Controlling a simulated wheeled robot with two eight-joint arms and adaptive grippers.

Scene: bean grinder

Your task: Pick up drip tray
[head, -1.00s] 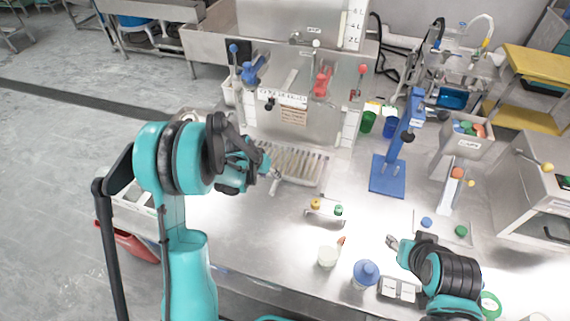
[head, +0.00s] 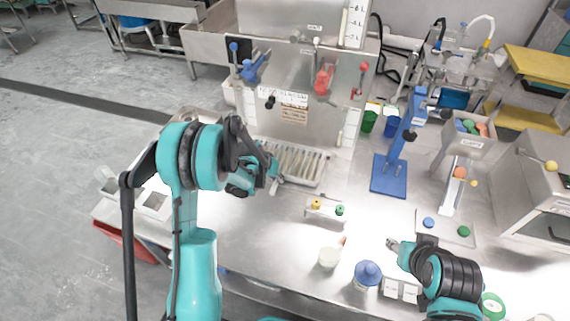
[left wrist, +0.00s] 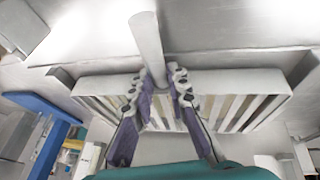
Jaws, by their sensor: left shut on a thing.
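The drip tray (head: 318,178) is a pale metal tray with a slatted grate, at the foot of the steel machine in the head view. It fills the middle of the left wrist view (left wrist: 85,88), where a round grey handle (left wrist: 147,42) sticks out from it. My left gripper (head: 273,178) is shut on this handle, with a dark, purple-sided finger on either side (left wrist: 162,95). The gripper and arm hide the tray's left part in the head view. My right gripper (head: 392,245) is low over the right side of the table, away from the tray; its jaws are too small to judge.
The steel machine (head: 295,75) with red and blue levers stands behind the tray. A blue stand (head: 388,176) is to the right. A small rack (head: 326,209), a white cup (head: 329,258) and a blue-topped container (head: 368,274) stand nearer the front edge. Bare tabletop (head: 255,232) lies in front of the tray.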

